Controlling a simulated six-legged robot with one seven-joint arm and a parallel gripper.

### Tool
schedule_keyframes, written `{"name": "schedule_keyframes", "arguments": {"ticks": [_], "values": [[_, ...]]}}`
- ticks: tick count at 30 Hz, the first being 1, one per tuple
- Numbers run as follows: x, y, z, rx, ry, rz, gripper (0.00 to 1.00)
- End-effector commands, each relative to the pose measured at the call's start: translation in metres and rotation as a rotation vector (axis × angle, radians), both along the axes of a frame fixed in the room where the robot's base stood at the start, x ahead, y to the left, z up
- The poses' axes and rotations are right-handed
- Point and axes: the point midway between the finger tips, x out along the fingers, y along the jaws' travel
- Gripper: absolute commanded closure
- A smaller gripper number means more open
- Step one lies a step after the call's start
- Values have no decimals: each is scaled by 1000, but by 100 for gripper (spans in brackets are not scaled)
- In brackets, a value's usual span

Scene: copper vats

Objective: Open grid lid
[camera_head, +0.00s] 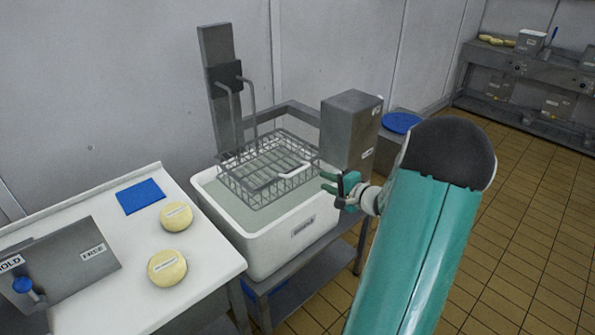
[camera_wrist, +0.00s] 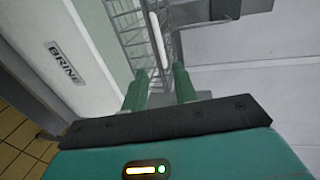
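The wire grid basket (camera_head: 262,172) hangs in a white tub (camera_head: 270,243) of pale liquid, and its grid top lies about level. A white bar handle (camera_head: 296,170) is on the grid's right side; it also shows in the wrist view (camera_wrist: 157,38). My gripper (camera_head: 332,183) is just right of the handle, above the tub's right rim. In the wrist view my gripper (camera_wrist: 160,84) has its two green fingers apart and nothing between them. The handle lies ahead of the gap, apart from the fingertips as far as I can tell.
A grey metal post (camera_head: 220,85) with hooked rods stands behind the tub. A steel box (camera_head: 350,130) stands close behind my gripper.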

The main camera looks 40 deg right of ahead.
Motion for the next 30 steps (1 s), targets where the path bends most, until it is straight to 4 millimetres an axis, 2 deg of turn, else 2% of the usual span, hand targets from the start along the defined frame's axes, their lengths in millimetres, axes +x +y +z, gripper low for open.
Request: {"name": "schedule_keyframes", "arguments": {"ticks": [18, 24, 30], "values": [[110, 2, -23, 0, 2, 6, 72], [127, 2, -26, -1, 2, 4, 72], [129, 2, -27, 0, 2, 4, 72]]}}
